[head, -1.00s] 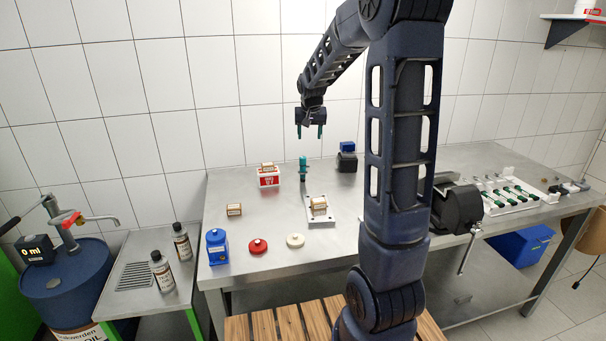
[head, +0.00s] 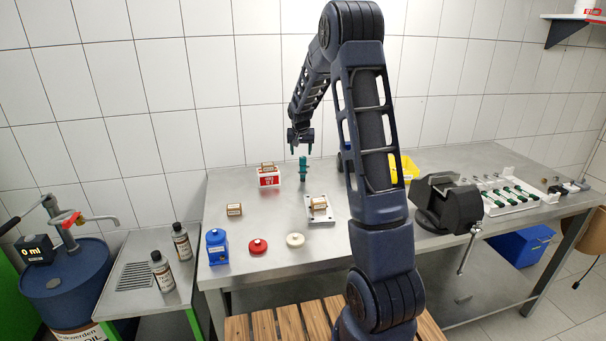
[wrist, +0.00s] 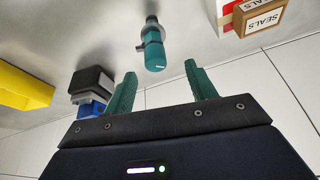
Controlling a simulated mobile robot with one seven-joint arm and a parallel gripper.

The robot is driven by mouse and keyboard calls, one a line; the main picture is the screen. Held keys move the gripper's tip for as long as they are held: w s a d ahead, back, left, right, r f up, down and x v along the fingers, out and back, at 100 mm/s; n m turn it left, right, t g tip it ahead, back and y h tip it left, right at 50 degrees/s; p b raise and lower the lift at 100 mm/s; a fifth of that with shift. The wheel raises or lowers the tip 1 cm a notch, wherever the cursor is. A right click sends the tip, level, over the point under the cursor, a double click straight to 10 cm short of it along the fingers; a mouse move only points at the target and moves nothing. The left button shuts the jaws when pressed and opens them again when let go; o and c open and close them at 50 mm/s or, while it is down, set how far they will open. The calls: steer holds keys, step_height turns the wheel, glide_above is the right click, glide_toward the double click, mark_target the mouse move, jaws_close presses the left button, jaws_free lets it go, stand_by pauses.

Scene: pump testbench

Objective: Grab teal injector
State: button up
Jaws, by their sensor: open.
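The teal injector (head: 303,168) stands upright on the metal table, near its back edge. In the wrist view the teal injector (wrist: 154,48) shows beyond the fingertips, roughly midway between them. My gripper (head: 300,149) points down just above the injector in the head view. In the wrist view my gripper (wrist: 158,78) has its two green fingers wide apart with nothing between them. The fingers appear apart from the injector.
A red-and-white box (head: 268,181) with a seals carton (wrist: 263,17) stands left of the injector. A yellow bin (head: 408,168), a black vise (head: 449,204) and a small plate (head: 319,215) stand to the right.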

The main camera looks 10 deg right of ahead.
mark_target(303, 157)
steer(key=shift+d+x, duration=0.15)
steer(key=shift+x, duration=0.85)
steer(key=shift+d+x, duration=0.2)
steer(key=shift+x, duration=0.8)
steer(key=shift+d+x, duration=0.15)
steer(key=shift+x, duration=0.85)
steer(key=shift+w+r, duration=0.15)
jaws_close()
